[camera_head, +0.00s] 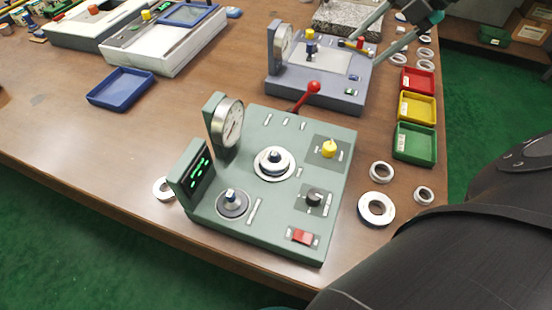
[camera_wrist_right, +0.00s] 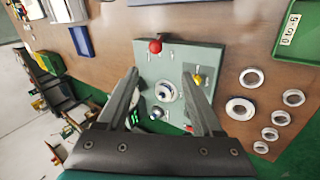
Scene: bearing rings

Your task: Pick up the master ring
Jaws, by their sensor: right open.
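A green-grey gauge station (camera_head: 300,215) stands on the table. A pale ring-shaped part (camera_head: 262,165) surrounds its central post and also shows in the wrist view (camera_wrist_right: 165,91). A darker round part (camera_head: 224,211) surrounds a silver post at its front left. Neither is visibly marked as the master ring; I cannot tell which it is. My right gripper (camera_head: 366,48) is open and empty. In the head view its fingers overlap the blue-grey station behind. In the wrist view the fingers frame the green-grey station without touching the central part. My left gripper is out of view.
Several loose rings (camera_head: 364,209) lie right of the station, and one (camera_head: 158,187) lies left. Red (camera_head: 433,80), yellow (camera_head: 434,109) and green (camera_head: 432,151) trays line the right edge. A dial gauge (camera_head: 229,130) and red-knobbed lever (camera_head: 314,87) rise from the station. The left foreground table is clear.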

